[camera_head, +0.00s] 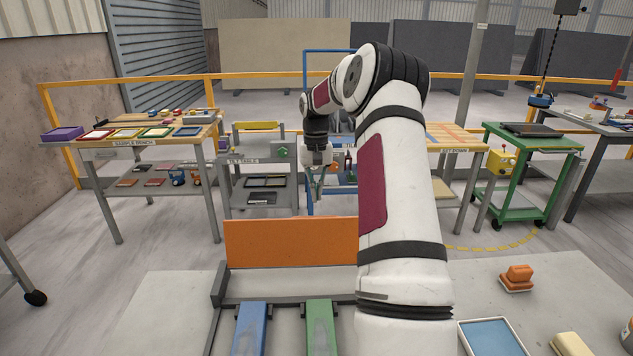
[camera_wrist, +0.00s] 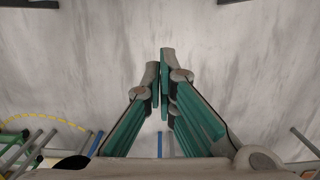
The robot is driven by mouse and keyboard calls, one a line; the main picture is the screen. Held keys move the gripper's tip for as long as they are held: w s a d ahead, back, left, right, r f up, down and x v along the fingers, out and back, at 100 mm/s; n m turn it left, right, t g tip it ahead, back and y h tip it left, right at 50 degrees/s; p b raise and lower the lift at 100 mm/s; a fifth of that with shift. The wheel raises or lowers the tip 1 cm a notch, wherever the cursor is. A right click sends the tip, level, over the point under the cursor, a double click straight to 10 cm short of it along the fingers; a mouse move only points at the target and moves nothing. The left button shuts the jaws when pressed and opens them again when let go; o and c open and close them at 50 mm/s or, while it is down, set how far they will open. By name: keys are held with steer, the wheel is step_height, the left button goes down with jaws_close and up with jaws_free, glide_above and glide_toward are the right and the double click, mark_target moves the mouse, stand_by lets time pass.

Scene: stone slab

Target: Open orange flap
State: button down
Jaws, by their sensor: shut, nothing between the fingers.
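The orange flap (camera_head: 290,242) is a wide flat panel standing upright behind the blue slab (camera_head: 251,328) and the green slab (camera_head: 319,328) in the head view. Its right end is hidden by my arm. My gripper (camera_wrist: 163,60) is shut and empty, with its fingertips together over bare grey floor in the wrist view. The flap does not show in the wrist view.
A sample bench (camera_head: 148,141) stands at the left, with a grey shelf unit (camera_head: 226,172) beside it. A green cart (camera_head: 541,151) is at the right. An orange block (camera_head: 517,278) and a blue tray (camera_head: 492,336) lie on the near right surface. A yellow rail runs behind.

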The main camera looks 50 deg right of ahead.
steer(key=shift+s+a+f+p, duration=1.3)
steer(key=shift+s+a+p, duration=0.2)
steer(key=shift+p, duration=0.2)
steer(key=shift+w, duration=0.1)
steer(key=shift+s+a+r+p, duration=0.85)
steer(key=shift+s+a+r, duration=0.1)
steer(key=shift+s+r, duration=0.1)
